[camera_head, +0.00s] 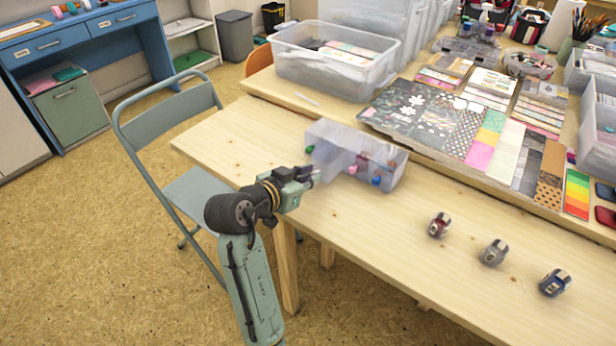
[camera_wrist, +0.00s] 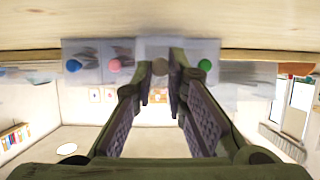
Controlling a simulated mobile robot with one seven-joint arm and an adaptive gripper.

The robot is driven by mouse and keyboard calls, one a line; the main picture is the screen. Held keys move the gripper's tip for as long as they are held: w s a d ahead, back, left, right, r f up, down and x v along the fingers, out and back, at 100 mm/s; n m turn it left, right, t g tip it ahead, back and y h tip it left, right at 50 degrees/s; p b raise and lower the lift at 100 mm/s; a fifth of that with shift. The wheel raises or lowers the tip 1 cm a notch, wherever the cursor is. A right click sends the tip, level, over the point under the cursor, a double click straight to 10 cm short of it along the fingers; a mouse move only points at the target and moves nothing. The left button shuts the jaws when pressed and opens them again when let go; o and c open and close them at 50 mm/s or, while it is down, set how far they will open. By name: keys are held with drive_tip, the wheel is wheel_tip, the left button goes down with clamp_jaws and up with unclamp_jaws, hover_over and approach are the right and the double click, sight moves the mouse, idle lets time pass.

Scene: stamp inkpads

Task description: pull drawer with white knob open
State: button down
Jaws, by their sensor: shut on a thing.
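A translucent drawer box (camera_head: 343,138) sits on the wooden table, with its row of knobbed drawer fronts facing my arm. In the wrist view, which is upside down, the whitish knob (camera_wrist: 160,67) lies between my fingertips. The blue knob (camera_wrist: 73,65) and pink knob (camera_wrist: 115,66) are to its left and the green knob (camera_wrist: 205,65) to its right. My gripper (camera_head: 315,177) is shut on the white knob in front of the box. The gripper hides this knob in the head view.
Three small stamps, red (camera_head: 439,225), grey (camera_head: 494,252) and blue (camera_head: 554,283), stand on the table to the right. A clear bin (camera_head: 335,75) and patterned paper sheets (camera_head: 425,115) lie behind. A folding chair (camera_head: 190,190) stands left of the table.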

drive_tip(key=c, duration=1.6)
unclamp_jaws()
drive_tip(key=shift+o, duration=0.2)
drive_tip(key=v, duration=1.2)
drive_tip(key=shift+f, duration=0.1)
